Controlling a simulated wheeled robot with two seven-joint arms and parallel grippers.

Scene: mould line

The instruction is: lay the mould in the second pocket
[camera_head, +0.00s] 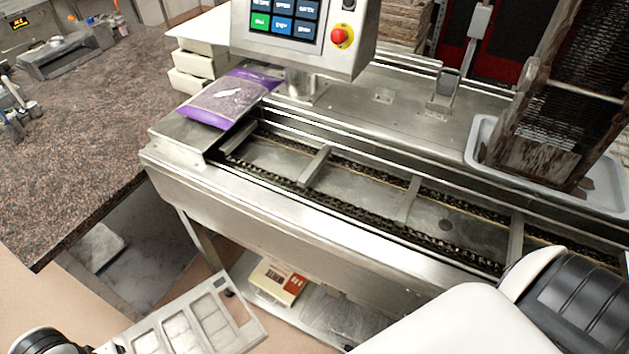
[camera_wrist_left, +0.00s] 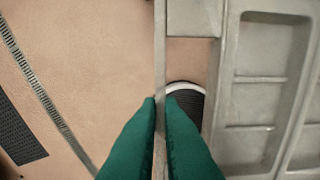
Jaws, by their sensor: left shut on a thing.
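The mould (camera_head: 243,318) is a pale grey tray with rectangular cavities, held low at the bottom left of the head view, in front of the conveyor and below its top. In the left wrist view the mould (camera_wrist_left: 222,90) fills the right side. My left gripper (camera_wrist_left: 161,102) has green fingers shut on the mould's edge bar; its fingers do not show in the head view. The conveyor (camera_head: 250,218) has a chain bed split by crossbars into pockets. The second pocket from the left (camera_head: 360,185) looks empty. My right arm covers the bottom right; its gripper is not visible.
A purple bag (camera_head: 230,97) lies at the conveyor's left end, below a control panel (camera_head: 302,30). A grey tray (camera_head: 478,140) with a brown mesh rack (camera_head: 545,140) stands at the right. A box (camera_head: 278,280) is on the lower shelf. A stone counter (camera_head: 80,150) is left.

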